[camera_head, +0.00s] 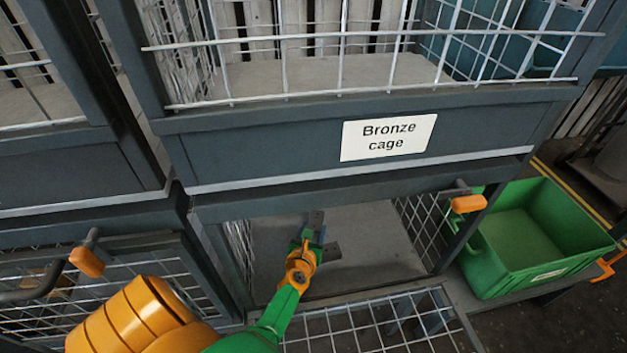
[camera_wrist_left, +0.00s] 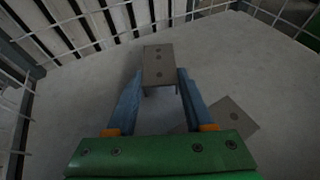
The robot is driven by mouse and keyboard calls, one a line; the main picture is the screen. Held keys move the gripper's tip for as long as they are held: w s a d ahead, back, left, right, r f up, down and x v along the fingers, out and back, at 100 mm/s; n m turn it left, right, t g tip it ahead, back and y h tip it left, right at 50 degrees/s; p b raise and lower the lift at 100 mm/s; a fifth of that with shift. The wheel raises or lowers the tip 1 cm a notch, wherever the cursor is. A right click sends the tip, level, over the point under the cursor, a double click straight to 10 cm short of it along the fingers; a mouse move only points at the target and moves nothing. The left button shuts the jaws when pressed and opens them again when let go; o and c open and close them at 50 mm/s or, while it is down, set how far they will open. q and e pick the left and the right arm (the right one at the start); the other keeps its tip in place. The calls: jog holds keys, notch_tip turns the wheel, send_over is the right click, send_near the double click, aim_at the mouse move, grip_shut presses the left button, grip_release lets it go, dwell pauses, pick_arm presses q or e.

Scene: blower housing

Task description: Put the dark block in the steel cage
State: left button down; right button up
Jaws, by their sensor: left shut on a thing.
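My left gripper (camera_head: 318,232) reaches through the open front of a lower cage, over its grey floor (camera_head: 375,230). The left wrist view shows its two blue fingers (camera_wrist_left: 158,88) shut on a dark grey block (camera_wrist_left: 158,62) with dark round marks. The block also shows in the head view (camera_head: 315,217). I cannot tell whether it touches the floor. A second similar grey block (camera_wrist_left: 233,119) lies on the floor beside the right finger; it also shows in the head view (camera_head: 332,252). No label reading steel cage is visible. My right gripper is not in view.
Above the opening, a dark beam carries a "Bronze cage" label (camera_head: 388,137), with a wire cage over it. A wire mesh panel (camera_head: 370,325) lies in front of the opening. An orange-tipped latch (camera_head: 468,203) and a green bin (camera_head: 540,238) are at the right.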

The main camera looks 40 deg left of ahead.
pick_arm(q)
jog(key=shift+f, duration=0.2)
jog(key=shift+c, duration=1.4)
grip_release()
jog(key=shift+r, duration=0.3)
jog(key=p+v, duration=0.3)
jog(key=v, duration=0.3)
jog(key=shift+s+d+r, duration=0.15)
jog(key=shift+s+r, duration=0.05)
jog(key=shift+s+d+r, duration=0.1)
jog(key=shift+s+d, duration=0.1)
jog(key=shift+s, duration=0.2)
pick_arm(e)
jog(key=shift+s+a+r, duration=0.2)
jog(key=shift+s+r, duration=0.35)
jog(key=shift+r, duration=0.05)
jog(key=shift+s+a+r, duration=0.15)
jog(key=shift+s+r, duration=0.35)
jog(key=shift+r, duration=0.05)
